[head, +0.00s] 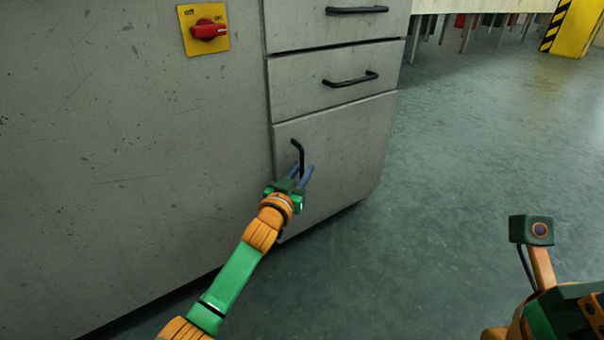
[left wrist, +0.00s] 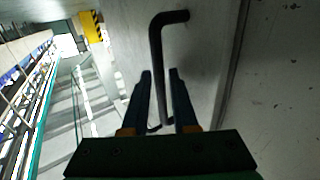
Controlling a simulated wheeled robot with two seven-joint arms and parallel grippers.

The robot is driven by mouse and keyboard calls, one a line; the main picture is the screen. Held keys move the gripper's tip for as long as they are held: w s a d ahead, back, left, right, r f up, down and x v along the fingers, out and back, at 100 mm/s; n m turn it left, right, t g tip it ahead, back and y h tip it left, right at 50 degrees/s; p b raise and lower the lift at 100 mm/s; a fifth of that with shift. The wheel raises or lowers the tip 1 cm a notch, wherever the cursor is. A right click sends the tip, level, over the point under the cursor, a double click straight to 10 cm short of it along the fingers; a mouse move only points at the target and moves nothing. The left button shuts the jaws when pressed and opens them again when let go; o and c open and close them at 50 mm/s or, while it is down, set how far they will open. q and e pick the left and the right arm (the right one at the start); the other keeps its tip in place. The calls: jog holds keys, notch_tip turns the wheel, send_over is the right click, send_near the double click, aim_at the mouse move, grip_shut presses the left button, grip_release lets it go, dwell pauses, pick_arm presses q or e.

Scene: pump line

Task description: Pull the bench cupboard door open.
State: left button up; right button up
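The grey cupboard door (head: 345,150) is the lowest front of the bench, below two drawers, and looks closed and flush. Its black bar handle (head: 299,152) stands upright near the door's left edge. My left gripper (head: 305,172) is at the lower part of this handle. In the left wrist view, the handle (left wrist: 157,65) runs between the two blue fingers of the left gripper (left wrist: 160,80). A gap shows on each side of the bar, so the fingers are open around it. Part of my right arm shows at the lower right of the head view, but its fingers do not.
Two drawers with black handles (head: 350,79) (head: 357,10) sit above the door. A red switch (head: 209,30) on a yellow plate is on the grey panel to the left. The green floor (head: 470,150) right of the bench is clear. A yellow-black striped block (head: 574,28) stands far back.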

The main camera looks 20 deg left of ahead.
pick_arm(q)
grip_shut()
dwell(1.3)
